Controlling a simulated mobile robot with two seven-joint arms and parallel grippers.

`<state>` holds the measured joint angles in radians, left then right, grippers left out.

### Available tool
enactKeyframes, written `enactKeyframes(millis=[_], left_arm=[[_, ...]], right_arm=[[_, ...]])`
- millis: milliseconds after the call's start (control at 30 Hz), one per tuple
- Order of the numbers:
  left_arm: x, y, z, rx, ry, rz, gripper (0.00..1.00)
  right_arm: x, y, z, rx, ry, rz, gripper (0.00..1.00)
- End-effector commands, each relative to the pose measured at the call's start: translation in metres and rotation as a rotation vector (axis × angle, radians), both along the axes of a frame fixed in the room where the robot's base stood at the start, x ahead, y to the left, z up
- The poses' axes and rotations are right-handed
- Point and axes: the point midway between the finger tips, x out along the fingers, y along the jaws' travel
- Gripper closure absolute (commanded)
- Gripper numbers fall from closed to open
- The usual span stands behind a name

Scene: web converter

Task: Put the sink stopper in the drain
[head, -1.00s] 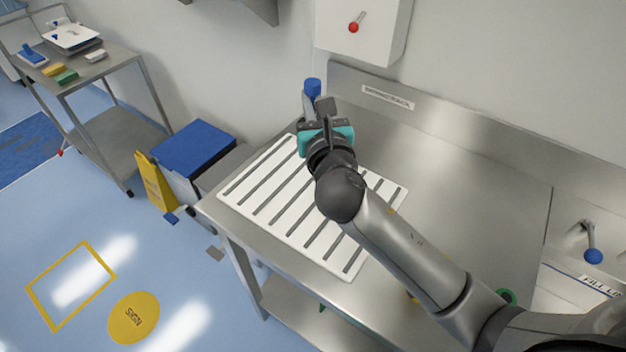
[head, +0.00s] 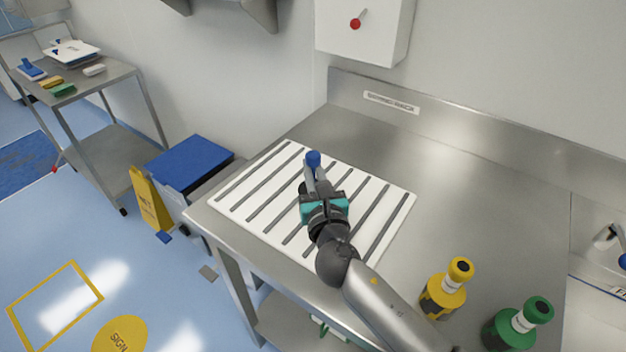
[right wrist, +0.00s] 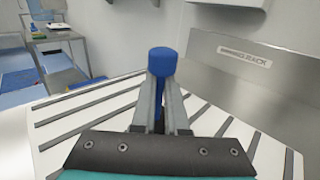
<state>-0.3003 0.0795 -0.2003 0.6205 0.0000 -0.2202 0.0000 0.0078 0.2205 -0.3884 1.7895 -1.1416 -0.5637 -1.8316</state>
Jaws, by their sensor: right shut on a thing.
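My right gripper (head: 312,176) is over the white slatted rack on the steel counter. It is shut on a small blue thing (head: 314,159), whose rounded blue top stands out past the fingertips. In the right wrist view the blue top (right wrist: 162,62) sits between the two grey fingers, with a darker blue part below it. I cannot tell for sure whether this is the sink stopper. The sink shows only as a pale edge (head: 597,287) at the far right, and its drain is out of view. My left gripper is not in view.
The white rack (head: 385,205) lies on the steel counter (head: 460,190). A yellow bottle (head: 443,296) and a green bottle (head: 512,328) stand at the counter's front right. A blue-lidded bin (head: 188,160) stands left of the counter. The middle of the counter is clear.

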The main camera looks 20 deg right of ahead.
Motion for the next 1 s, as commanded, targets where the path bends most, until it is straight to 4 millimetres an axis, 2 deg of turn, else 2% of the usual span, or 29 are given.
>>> enactKeyframes(millis=[33,100,467,500,767,1000], left_arm=[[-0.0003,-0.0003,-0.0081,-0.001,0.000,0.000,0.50],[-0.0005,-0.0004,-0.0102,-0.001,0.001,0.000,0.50],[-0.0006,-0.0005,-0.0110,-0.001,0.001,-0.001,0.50],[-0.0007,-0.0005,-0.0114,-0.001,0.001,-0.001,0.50],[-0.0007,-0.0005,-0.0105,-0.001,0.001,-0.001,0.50],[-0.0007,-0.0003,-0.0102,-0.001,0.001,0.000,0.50]], right_arm=[[-0.0001,0.0002,-0.0108,0.001,0.001,0.000,1.00],[-0.0001,0.0002,-0.0148,0.001,0.000,0.001,1.00],[-0.0001,0.0003,-0.0165,0.001,0.000,0.001,1.00],[-0.0001,0.0003,-0.0175,0.001,0.001,0.001,0.88],[-0.0001,0.0003,-0.0164,0.001,0.000,0.001,0.59],[-0.0002,0.0003,-0.0160,0.001,0.000,0.001,0.59]])
